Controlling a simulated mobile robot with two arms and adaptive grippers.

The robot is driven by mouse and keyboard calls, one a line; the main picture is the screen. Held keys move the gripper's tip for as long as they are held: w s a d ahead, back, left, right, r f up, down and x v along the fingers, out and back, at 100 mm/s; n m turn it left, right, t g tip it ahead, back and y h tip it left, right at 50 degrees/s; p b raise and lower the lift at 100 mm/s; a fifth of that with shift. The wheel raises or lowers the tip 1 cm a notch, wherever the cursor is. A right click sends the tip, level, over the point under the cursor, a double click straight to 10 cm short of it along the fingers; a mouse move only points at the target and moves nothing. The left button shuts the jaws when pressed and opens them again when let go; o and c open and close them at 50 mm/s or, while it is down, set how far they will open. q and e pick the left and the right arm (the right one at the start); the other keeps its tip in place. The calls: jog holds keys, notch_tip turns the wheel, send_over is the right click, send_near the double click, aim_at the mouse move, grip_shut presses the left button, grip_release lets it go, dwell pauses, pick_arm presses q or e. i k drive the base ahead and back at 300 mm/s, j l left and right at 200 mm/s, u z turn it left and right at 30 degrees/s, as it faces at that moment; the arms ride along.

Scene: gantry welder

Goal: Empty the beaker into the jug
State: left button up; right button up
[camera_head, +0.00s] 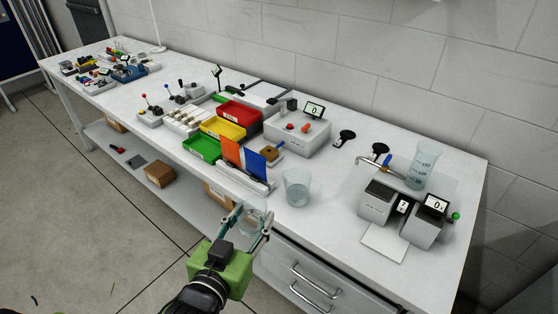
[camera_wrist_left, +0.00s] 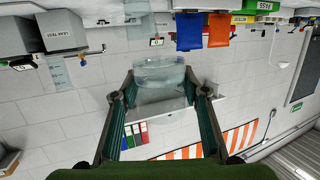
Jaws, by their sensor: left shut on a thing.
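My left gripper (camera_head: 252,217) is shut on a small clear beaker (camera_head: 251,224), held off the front edge of the bench. In the left wrist view the beaker (camera_wrist_left: 160,78) sits between the two fingertips (camera_wrist_left: 158,94); it looks faintly bluish, but I cannot tell its liquid level. A wider clear vessel, seemingly the jug (camera_head: 297,188), stands upright on the bench near the front edge, right of and beyond the gripper. The beaker is apart from it. A taller clear graduated vessel (camera_head: 423,167) with bluish marks stands farther right. My right gripper is not in view.
An orange and blue panel stand (camera_head: 245,160) is left of the jug, with red, yellow and green bins (camera_head: 202,149) behind. Grey boxes with a display (camera_head: 428,221) stand at the right. Bench top between jug and boxes is clear. Drawers (camera_head: 315,275) are below.

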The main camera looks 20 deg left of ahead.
aim_at(298, 196)
jog(key=i+j, duration=0.15)
jog(key=j, duration=0.2)
jog(key=i+j, duration=0.15)
jog(key=j, duration=0.25)
jog(key=i+j, duration=0.15)
jog(key=j, duration=0.2)
jog(key=i+j, duration=0.2)
jog(key=j, duration=0.2)
jog(key=i+j+z, duration=0.15)
jog(key=j+z, duration=0.5)
jog(key=j, duration=0.15)
jog(key=z, duration=0.65)
jog(key=i+j, duration=0.05)
